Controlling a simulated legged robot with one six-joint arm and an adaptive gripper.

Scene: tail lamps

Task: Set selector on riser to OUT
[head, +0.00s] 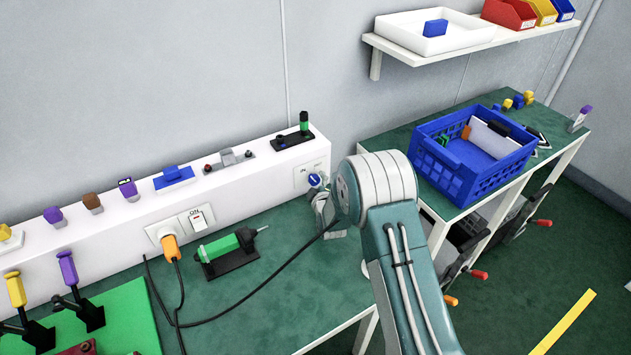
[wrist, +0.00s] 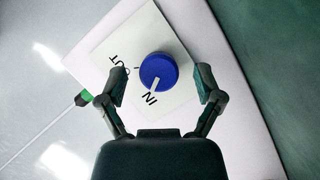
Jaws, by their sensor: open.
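The selector is a round blue knob (wrist: 160,68) with a white pointer, on a pale plate (wrist: 122,40) marked OUT and IN. In the wrist view the pointer is turned toward IN; OUT is to the left of the knob. In the head view the knob (head: 314,180) is at the right end of the white riser's front face (head: 90,250). My gripper (wrist: 161,82) is open, with one finger on each side of the knob. Visible gaps separate the fingers from it. In the head view my gripper (head: 326,207) is partly hidden by my arm.
A socket with an orange plug (head: 171,244) and an ON switch (head: 198,220) are farther left on the riser. A green tool (head: 222,246) lies on the bench in a black holder. A black cable crosses the bench. A blue crate (head: 470,180) stands on the right table.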

